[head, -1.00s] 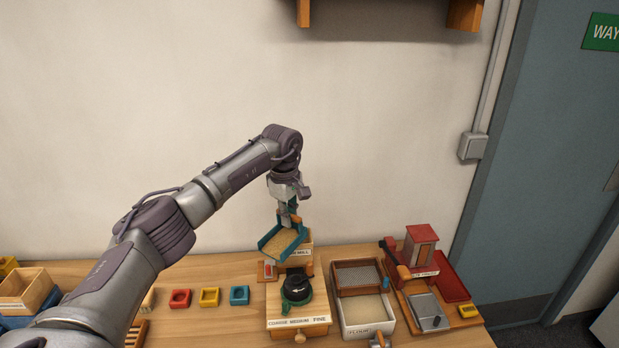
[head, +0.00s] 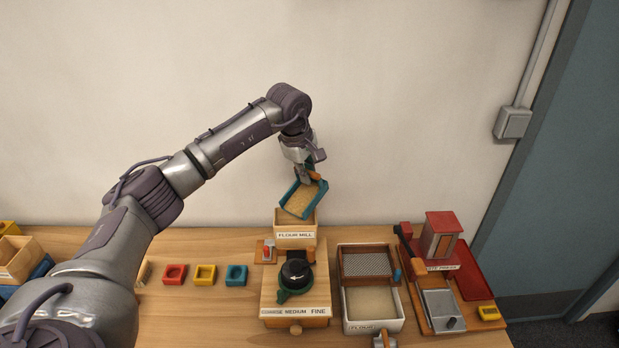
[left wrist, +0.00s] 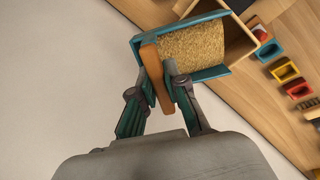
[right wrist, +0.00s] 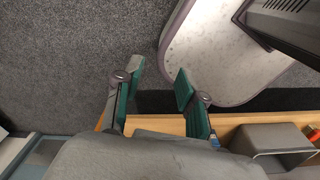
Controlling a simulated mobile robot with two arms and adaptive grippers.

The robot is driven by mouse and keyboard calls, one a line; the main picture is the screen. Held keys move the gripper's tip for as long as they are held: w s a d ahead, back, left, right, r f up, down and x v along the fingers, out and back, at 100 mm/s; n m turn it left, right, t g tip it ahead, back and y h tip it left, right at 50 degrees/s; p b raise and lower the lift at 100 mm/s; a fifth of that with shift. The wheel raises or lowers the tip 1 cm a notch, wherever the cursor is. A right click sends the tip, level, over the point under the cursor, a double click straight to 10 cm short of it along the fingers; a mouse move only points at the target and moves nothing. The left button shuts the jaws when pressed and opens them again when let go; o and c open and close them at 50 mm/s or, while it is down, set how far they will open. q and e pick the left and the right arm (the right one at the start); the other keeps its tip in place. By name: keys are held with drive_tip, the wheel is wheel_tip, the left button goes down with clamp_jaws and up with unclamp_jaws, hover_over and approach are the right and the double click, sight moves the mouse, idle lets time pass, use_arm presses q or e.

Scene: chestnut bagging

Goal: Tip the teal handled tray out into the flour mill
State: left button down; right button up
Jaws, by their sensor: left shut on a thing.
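The teal handled tray (head: 302,199) is tilted above the flour mill's wooden hopper (head: 295,228), its open end low over the hopper. Tan grain (left wrist: 192,54) still covers the tray floor in the left wrist view. My left gripper (head: 310,178) is shut on the tray's orange-brown wooden handle (left wrist: 155,76). The mill's body below has a black knob (head: 296,273) and a label reading coarse, medium, fine. My right gripper (right wrist: 156,88) is open and empty in the right wrist view, and is not in the head view.
A flour box (head: 372,326) with a sieve (head: 367,264) stands right of the mill. A red-housed press (head: 440,236) is farther right. Red, yellow and blue square moulds (head: 205,273) lie to the left, with wooden boxes (head: 18,260) at the far left.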

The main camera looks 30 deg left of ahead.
use_arm(q)
drive_tip(key=shift+s+r+t+b, duration=0.1)
drive_tip(key=shift+s+t+b, duration=0.45)
drive_tip(key=shift+b, duration=0.7)
use_arm(e)
drive_tip(key=w+f, duration=0.3)
drive_tip(key=w, duration=0.2)
use_arm(q)
drive_tip(key=t+b, duration=0.1)
drive_tip(key=b, duration=0.1)
drive_tip(key=s+b, duration=0.1)
drive_tip(key=b, duration=0.1)
drive_tip(key=shift+s+a+r+t, duration=0.1)
drive_tip(key=shift+a+r+t, duration=0.05)
drive_tip(key=shift+r+t, duration=0.2)
drive_tip(key=s+t+b, duration=0.1)
drive_tip(key=b, duration=0.2)
drive_tip(key=s+t+b, duration=0.1)
drive_tip(key=b, duration=0.2)
drive_tip(key=shift+r+h, duration=0.25)
drive_tip(key=shift+h, duration=0.05)
drive_tip(key=shift+s+a+r+t+b, duration=0.1)
drive_tip(key=shift+s+r+t+b, duration=0.4)
drive_tip(key=shift+b, duration=1.2)
use_arm(e)
wheel_tip(320, 180, down, 14)
drive_tip(key=s, duration=0.2)
drive_tip(key=shift+a+r, duration=0.15)
drive_tip(key=shift+r, duration=0.05)
